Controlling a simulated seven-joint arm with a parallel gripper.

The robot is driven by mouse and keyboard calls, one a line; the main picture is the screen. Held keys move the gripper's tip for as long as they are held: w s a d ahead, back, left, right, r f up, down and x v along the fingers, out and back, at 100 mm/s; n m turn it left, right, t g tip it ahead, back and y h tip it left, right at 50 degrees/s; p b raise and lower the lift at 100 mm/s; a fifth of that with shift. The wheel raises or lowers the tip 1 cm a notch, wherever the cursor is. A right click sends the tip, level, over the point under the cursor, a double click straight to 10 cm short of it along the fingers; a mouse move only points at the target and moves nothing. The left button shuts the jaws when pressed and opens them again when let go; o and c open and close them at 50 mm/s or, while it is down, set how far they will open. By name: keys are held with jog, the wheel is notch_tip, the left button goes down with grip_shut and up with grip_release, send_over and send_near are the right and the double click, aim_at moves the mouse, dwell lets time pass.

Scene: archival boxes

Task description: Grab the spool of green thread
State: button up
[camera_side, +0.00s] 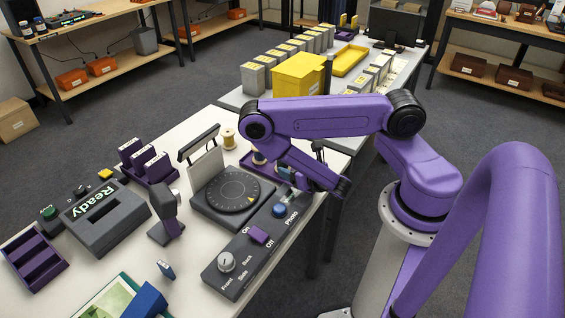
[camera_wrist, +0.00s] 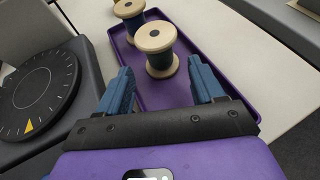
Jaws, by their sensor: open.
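A wooden spool with dark thread (camera_wrist: 160,62) stands upright in a shallow purple tray (camera_wrist: 168,95) in the wrist view. Its thread looks dark blue-green; I cannot tell the exact colour. A second spool with dark thread (camera_wrist: 134,22) stands behind it, near the tray's far end. My gripper (camera_wrist: 160,70) is open, its blue fingers spread left and right of the nearer spool, with gaps on both sides. In the side view my gripper (camera_side: 290,178) is low over the tray and partly hides it. A spool with tan thread (camera_side: 229,140) stands on the table outside the tray.
A dark turntable (camera_side: 233,190) with a raised back panel stands left of the tray. A control panel (camera_side: 255,245) with knobs lies in front. Purple racks (camera_side: 148,163), a "Ready" box (camera_side: 105,215) and a yellow box (camera_side: 299,77) stand farther away.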

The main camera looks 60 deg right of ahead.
jog(key=shift+x, duration=3.3)
jog(key=shift+r, duration=0.1)
jog(key=c, duration=1)
